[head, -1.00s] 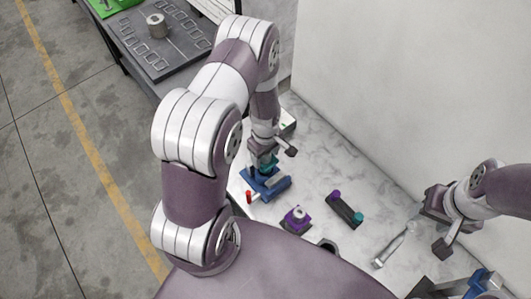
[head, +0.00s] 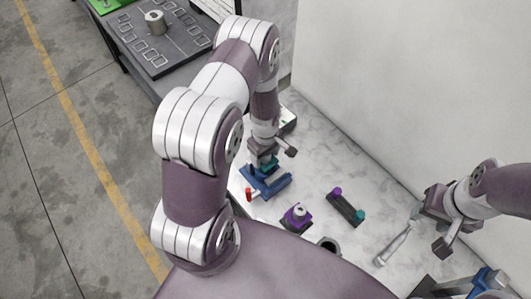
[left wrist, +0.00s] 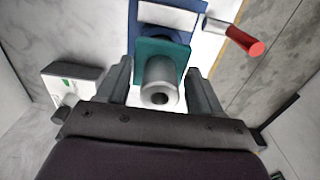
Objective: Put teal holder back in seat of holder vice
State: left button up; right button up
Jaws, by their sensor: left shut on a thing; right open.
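My left gripper (head: 265,160) points down over the blue holder vice (head: 266,184) and is shut on the teal holder (head: 268,165). In the left wrist view the teal holder (left wrist: 150,47), with its grey round collar (left wrist: 160,82), lies between the two fingers. The blue vice (left wrist: 144,10), with a pale bar and red handle (left wrist: 245,41), shows beyond it. I cannot tell whether the holder rests in the seat or hangs just above it. The red handle (head: 249,194) also shows in the head view. My right gripper (head: 432,225) is open and empty at the right.
A purple fixture (head: 296,217) and a dark block with purple and teal ends (head: 345,207) stand on the marble top. A grey tool (head: 394,246) lies near my right gripper. Another blue device (head: 486,281) is at lower right. A white box (left wrist: 72,85) stands beside the left gripper.

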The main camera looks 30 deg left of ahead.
aim_at(265, 161)
pick_arm(q)
jog(key=shift+f+b, duration=1.55)
jog(key=shift+f, duration=0.45)
jog(key=o, duration=1.3)
jog(key=shift+r, duration=0.1)
jog(key=shift+r, duration=0.35)
notch_tip(265, 161, up, 11)
jog(key=b, duration=0.2)
jog(key=shift+r+b, duration=0.1)
jog(key=shift+b, duration=0.3)
jog(key=shift+r, duration=0.35)
